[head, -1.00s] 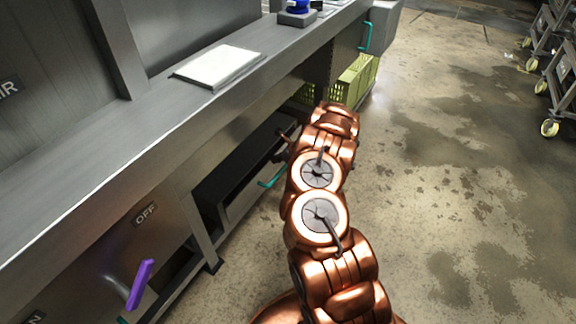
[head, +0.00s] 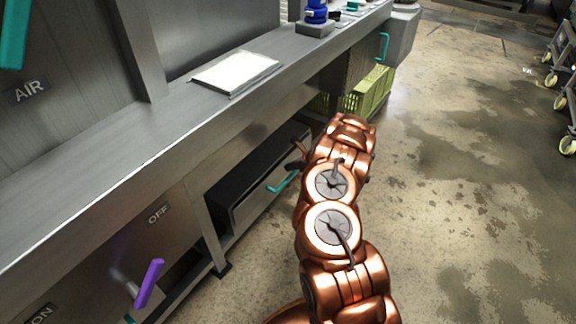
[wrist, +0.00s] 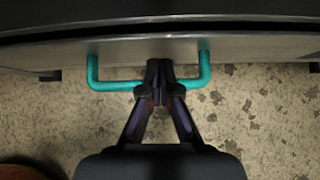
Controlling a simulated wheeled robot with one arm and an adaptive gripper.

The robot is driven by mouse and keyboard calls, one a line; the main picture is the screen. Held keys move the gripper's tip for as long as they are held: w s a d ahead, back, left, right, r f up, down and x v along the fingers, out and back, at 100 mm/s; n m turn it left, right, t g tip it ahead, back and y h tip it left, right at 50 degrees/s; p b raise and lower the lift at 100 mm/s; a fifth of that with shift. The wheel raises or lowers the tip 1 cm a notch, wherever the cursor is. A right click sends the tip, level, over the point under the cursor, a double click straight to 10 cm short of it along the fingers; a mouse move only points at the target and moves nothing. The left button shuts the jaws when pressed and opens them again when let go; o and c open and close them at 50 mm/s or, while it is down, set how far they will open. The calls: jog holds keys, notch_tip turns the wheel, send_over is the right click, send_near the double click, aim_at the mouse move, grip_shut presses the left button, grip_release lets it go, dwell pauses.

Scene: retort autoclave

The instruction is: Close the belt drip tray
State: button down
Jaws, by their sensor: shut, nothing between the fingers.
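The belt drip tray (head: 255,200) is under the steel bench, with its dark inside showing behind its grey front face. A teal bar handle (head: 281,185) is on that front. In the wrist view the tray front (wrist: 135,52) runs across the top, with the teal handle (wrist: 112,87) below it. My gripper (wrist: 160,66) is shut and empty. Its fingertips overlap the middle of the handle and point at the tray front; I cannot tell whether they touch. In the head view my gripper (head: 298,160) is partly hidden by my copper arm.
The steel bench (head: 180,130) overhangs the tray. A purple lever (head: 149,283) sits at the lower left. A yellow-green crate (head: 370,92) stands beyond the tray under the bench. Wheeled carts (head: 562,80) are at the far right. The floor (head: 460,200) right of my arm is open.

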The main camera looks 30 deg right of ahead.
jog(key=p+v, duration=0.3)
jog(key=v, duration=0.8)
jog(key=shift+s+d+f, duration=0.2)
jog(key=shift+s+f, duration=0.1)
jog(key=shift+s, duration=0.05)
